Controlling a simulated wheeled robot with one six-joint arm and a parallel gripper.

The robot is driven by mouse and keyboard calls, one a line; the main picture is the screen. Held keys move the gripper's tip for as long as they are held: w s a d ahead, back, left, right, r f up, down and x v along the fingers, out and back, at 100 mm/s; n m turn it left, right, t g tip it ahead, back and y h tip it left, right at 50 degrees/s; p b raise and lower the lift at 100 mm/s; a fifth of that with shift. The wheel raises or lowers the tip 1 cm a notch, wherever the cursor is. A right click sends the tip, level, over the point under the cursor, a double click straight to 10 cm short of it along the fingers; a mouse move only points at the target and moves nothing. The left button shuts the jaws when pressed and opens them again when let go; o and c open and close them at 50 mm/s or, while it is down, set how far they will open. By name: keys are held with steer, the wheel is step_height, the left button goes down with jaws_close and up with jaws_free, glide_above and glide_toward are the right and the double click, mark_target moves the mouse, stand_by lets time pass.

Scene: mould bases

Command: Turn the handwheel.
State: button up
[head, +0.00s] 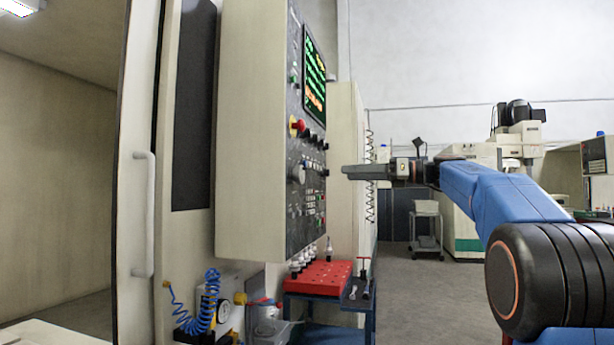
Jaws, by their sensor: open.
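The handwheel (298,173) is a small grey round knob on the dark control panel (310,215) of the machine, seen nearly edge-on in the head view. My gripper (345,172) points left toward the panel, at about the height of the handwheel. A gap shows between its fingertips and the panel face. The gripper is open and nothing shows between its fingers. The fingers overlap from this side, so the space between them is hidden.
A red emergency button (299,126) and smaller knobs sit above the handwheel. A screen (314,80) is higher up. Below the panel stands a red tool rack (318,278) on a blue cart. The machine door with its handle (143,215) is at left. Grey floor lies open behind.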

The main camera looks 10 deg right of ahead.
mark_target(303, 174)
steer(key=x, duration=1.5)
steer(key=shift+s, duration=0.1)
steer(key=c, duration=1)
